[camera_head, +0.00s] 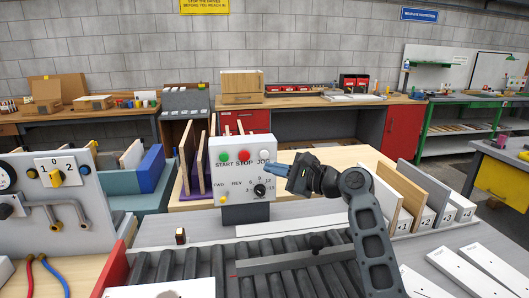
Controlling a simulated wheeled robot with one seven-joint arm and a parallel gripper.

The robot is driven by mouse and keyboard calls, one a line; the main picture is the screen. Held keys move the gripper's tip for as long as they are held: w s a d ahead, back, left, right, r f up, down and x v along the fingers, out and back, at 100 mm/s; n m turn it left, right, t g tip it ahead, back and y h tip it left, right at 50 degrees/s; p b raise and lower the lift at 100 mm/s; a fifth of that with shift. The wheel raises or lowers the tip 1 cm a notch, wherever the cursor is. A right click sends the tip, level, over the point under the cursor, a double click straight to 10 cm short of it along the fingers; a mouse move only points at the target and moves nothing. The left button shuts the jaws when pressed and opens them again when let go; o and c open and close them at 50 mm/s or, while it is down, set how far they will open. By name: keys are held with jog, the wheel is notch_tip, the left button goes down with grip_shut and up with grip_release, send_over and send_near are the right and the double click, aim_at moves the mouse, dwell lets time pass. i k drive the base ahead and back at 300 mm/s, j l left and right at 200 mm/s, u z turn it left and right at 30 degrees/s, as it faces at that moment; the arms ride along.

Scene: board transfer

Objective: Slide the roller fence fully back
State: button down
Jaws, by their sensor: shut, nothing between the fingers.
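The roller fence (285,263) appears to be the light grey bar lying across the dark rollers (205,274) at the bottom middle. A black knob (316,242) stands at its far side. My arm hides the bar's right end. Nothing shows between the fingers.
The control box has a green START button (224,157), a red STOP button (244,156) and a black dial (259,190). A panel with hoses (58,215) stands at the left. Upright numbered dividers (402,190) stand at the right, with white boards (465,271) in front.

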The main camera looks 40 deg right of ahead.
aim_at(319, 255)
jog(key=k+l, duration=0.15)
jog(key=k, duration=0.35)
jog(key=k+l, duration=0.15)
jog(key=k, duration=0.35)
